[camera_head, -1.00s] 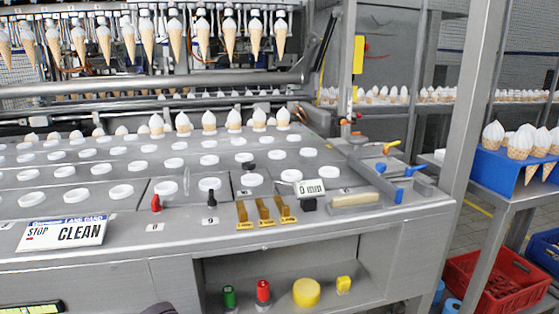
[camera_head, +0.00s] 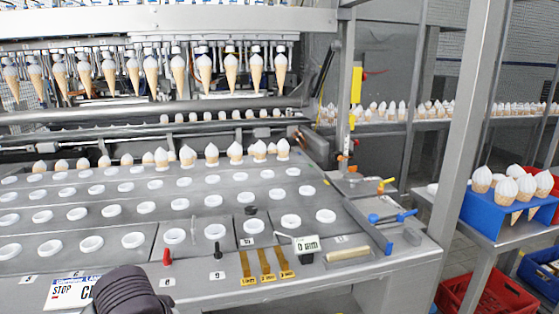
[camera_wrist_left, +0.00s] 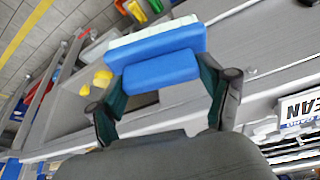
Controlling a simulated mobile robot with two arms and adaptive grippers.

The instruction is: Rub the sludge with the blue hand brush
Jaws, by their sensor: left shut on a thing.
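In the left wrist view my left gripper (camera_wrist_left: 161,74) is shut on the blue hand brush (camera_wrist_left: 155,54). Its dark fingers grip the smaller blue block on the near side of the brush. The pale bristles (camera_wrist_left: 155,37) face away from the gripper. The brush is held in the air over the floor and the machine's front side. In the head view only a dark ribbed part of my arm (camera_head: 125,293) shows at the bottom left; the brush is out of that view. I cannot make out the sludge in either view. My right gripper is not in view.
A grey machine table (camera_head: 135,262) carries several white rings, a CLEAN sign (camera_head: 70,292), yellow tags (camera_head: 265,267), a timer (camera_head: 304,246), a beige block (camera_head: 340,255) and a blue-edged scraper (camera_head: 368,227). Cones stand in a blue holder (camera_head: 500,218) at the right.

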